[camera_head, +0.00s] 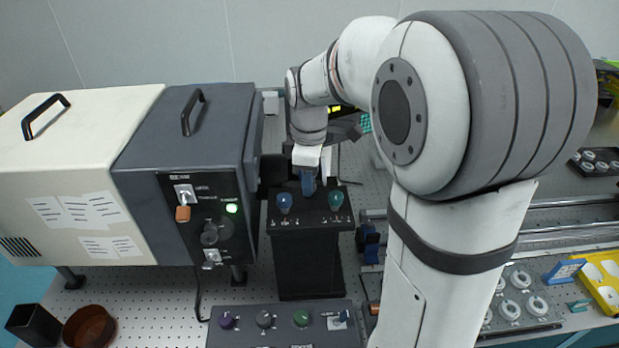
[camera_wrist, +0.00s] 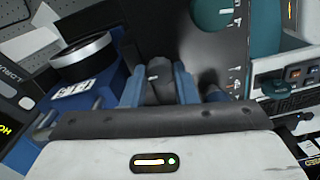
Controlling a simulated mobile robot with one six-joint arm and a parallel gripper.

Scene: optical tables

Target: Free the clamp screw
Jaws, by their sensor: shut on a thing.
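My gripper (camera_head: 308,183) is over the top of a black pedestal (camera_head: 308,262), between a blue knob (camera_head: 284,202) and a teal knob (camera_head: 336,200). In the wrist view, the blue fingers of my gripper (camera_wrist: 158,88) are shut on a dark grey knob (camera_wrist: 158,72) with a small white mark. It may be the clamp screw; no readable label confirms this. In the head view my gripper hides it. A black panel with white scale marks (camera_wrist: 236,62) lies beside it in the wrist view, with a large teal knob (camera_wrist: 212,16).
A dark grey instrument box (camera_head: 188,135) with a lit green button stands close left of the pedestal. A control panel with several knobs (camera_head: 283,322) lies in front. A dark ring (camera_wrist: 82,57) on a blue mount is near my left finger.

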